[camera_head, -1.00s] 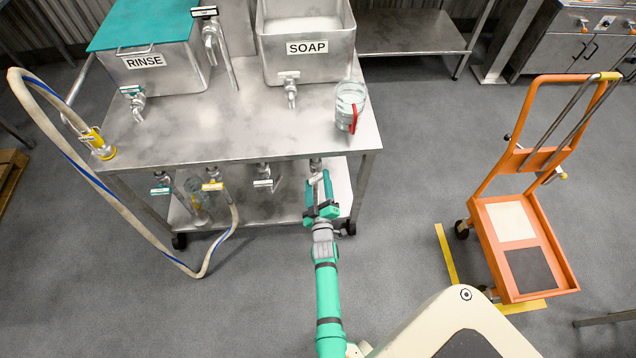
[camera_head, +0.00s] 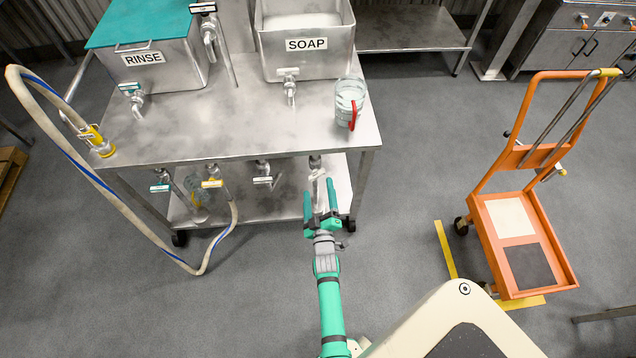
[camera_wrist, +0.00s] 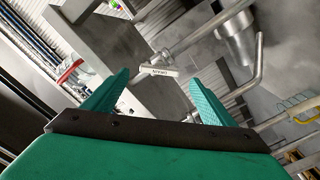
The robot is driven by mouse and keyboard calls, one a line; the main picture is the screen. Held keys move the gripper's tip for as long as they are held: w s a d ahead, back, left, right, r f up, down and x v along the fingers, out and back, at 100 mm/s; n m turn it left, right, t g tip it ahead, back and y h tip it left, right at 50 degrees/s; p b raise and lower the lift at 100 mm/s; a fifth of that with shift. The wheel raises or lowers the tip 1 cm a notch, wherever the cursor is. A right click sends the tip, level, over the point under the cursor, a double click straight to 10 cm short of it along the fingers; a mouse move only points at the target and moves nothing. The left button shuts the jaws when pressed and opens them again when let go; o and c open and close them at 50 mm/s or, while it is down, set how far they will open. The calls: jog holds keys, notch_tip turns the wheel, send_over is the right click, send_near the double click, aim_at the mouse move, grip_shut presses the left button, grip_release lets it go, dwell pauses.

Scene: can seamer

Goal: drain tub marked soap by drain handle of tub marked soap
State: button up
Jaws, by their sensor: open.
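The tub marked SOAP (camera_head: 308,68) stands at the back of the steel table and holds pale contents. A tap with a pale lever (camera_head: 288,73) is on its front. Below the table's right front, a pale valve handle (camera_head: 317,174) hangs on a short pipe. In the wrist view, a white labelled handle (camera_wrist: 157,70) lies just beyond and between the fingertips; its small text is hard to read. My gripper (camera_head: 319,188) is open, with the handle near its tips. In the wrist view my gripper (camera_wrist: 160,80) shows nothing clamped between its teal fingers.
More valves with teal, yellow (camera_head: 212,184) and white (camera_head: 262,180) handles hang under the table (camera_head: 230,140). A jug with a red handle (camera_head: 350,100) stands on top. A hose (camera_head: 110,195) loops at left. An orange cart (camera_head: 520,240) stands right, with open floor between.

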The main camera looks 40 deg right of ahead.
jog(key=v, duration=0.5)
jog(key=shift+s+a, duration=0.1)
jog(key=shift+s, duration=0.3)
jog(key=shift+c, duration=0.3)
